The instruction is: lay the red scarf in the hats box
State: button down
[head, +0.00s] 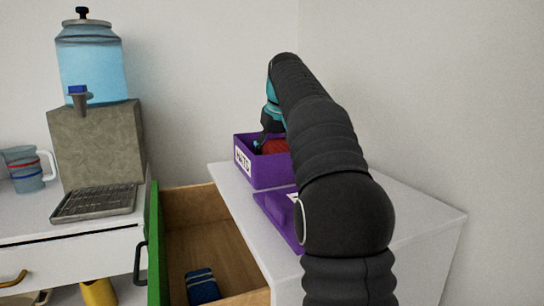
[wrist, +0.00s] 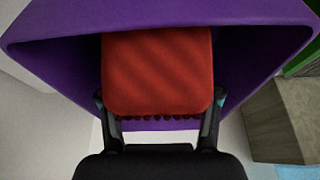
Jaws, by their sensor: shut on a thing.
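The red scarf (wrist: 158,75) is a folded, fringed bundle between the two fingers of my gripper (wrist: 160,108) in the wrist view. My gripper (head: 264,138) is shut on it. The purple hats box (head: 262,172), with a white label on its side, stands open on the white cabinet. In the head view the scarf (head: 274,147) shows red at the box's opening, with my gripper over it. In the wrist view the purple box walls (wrist: 50,45) surround the scarf on several sides. Whether the scarf touches the box floor cannot be told. My arm hides the box's right part.
A purple lid-like piece (head: 275,214) lies on the white cabinet top (head: 240,222) in front of the box, partly behind my arm. An open wooden drawer (head: 215,243) with a green front holds a blue striped folded cloth (head: 202,286). A water dispenser (head: 92,65) stands at left.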

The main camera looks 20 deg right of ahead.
jog(key=shift+f, duration=0.2)
jog(key=shift+c, duration=1.2)
grip_release()
jog(key=p+v, duration=0.2)
jog(key=v, duration=1)
jog(key=shift+r, duration=0.1)
